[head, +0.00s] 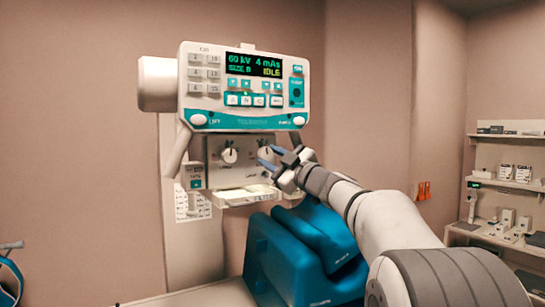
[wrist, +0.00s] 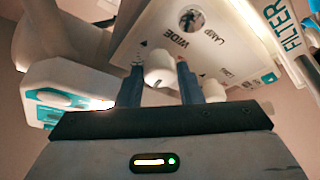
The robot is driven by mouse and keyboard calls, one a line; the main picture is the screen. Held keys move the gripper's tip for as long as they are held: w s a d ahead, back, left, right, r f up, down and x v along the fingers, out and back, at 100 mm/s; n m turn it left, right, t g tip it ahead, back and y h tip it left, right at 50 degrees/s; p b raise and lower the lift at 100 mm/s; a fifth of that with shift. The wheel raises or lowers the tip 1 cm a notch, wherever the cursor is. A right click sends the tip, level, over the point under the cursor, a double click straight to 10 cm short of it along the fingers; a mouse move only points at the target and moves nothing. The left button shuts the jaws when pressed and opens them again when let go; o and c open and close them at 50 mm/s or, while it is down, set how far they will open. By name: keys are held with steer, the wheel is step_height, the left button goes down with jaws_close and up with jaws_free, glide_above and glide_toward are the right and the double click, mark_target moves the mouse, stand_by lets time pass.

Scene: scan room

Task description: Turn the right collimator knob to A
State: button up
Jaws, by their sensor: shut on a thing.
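The collimator box (head: 214,180) hangs under the console and carries two white knobs on its front. The left knob (head: 229,155) is free. The right knob (head: 265,153) is partly hidden by my gripper (head: 268,157). In the wrist view, my gripper (wrist: 160,82) has its two blue-grey fingers on either side of the white right knob (wrist: 159,68) and is shut on it. The collimator face (wrist: 150,30) shows the words WIDE and LAMP, seen at a steep tilt. The knob's pointer and the letter A cannot be made out.
The console (head: 243,95) above has a lit screen (head: 253,65) reading 60 kV, 4 mAs and IDLE. A tray (head: 246,195) juts out below the knobs. A blue padded block (head: 300,255) stands beneath my arm. Shelves (head: 505,170) stand at the right wall.

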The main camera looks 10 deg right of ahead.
steer(key=shift+n+g, duration=0.3)
steer(key=shift+n, duration=0.4)
steer(key=o, duration=1)
steer(key=b+v, duration=0.1)
steer(key=v, duration=0.7)
steer(key=shift+w+d+b, duration=0.1)
steer(key=shift+b, duration=0.3)
